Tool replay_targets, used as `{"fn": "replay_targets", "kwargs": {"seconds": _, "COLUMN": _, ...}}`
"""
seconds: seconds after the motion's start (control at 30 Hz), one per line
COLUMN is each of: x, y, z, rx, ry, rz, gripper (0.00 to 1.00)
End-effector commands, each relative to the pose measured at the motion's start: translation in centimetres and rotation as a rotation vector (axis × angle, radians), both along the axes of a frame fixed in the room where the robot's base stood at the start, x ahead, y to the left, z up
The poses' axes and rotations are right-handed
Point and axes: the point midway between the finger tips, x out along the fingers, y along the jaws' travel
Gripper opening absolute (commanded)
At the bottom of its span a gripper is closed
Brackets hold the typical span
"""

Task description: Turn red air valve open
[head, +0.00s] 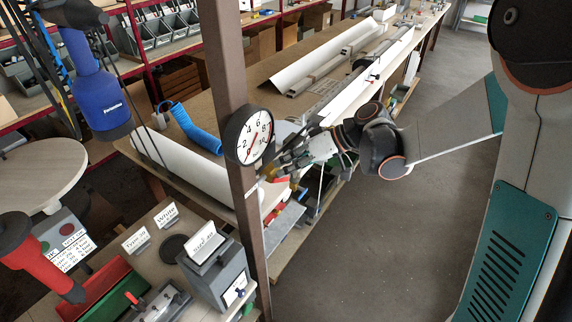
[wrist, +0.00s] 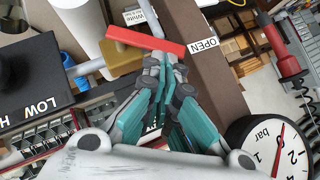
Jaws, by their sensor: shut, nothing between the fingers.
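The red air valve handle (wrist: 145,40) is a flat red bar on a brass valve body (wrist: 122,56) with a grey pipe. In the wrist view it runs slantwise across the top, its right end near the white OPEN label (wrist: 203,46). In the head view the red handle (head: 279,180) is small, just right of the brown post. My gripper (wrist: 165,62) is shut and empty, its fingertips right at the handle's lower edge; I cannot tell whether they touch. In the head view my gripper (head: 287,160) is beside the post, and partly hides the valve.
A round pressure gauge (head: 248,135) is fixed to the brown post (head: 228,80), close to my gripper; it also shows in the wrist view (wrist: 268,148). A long workbench (head: 290,62) with white profiles stands behind. Blue and red tools hang at left. The floor at right is clear.

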Motion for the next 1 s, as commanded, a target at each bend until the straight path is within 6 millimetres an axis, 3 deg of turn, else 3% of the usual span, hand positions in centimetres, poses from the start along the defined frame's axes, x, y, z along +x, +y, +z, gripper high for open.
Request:
{"fn": "replay_targets", "kwargs": {"seconds": 0.67, "x": -0.8, "y": 0.7, "z": -0.3, "rx": -0.087, "ry": -0.112, "rz": 0.001, "gripper": 0.0}}
{"fn": "replay_targets", "kwargs": {"seconds": 1.0, "x": -1.9, "y": 1.5, "z": -1.1, "rx": -0.212, "ry": -0.273, "rz": 0.002, "gripper": 0.0}}
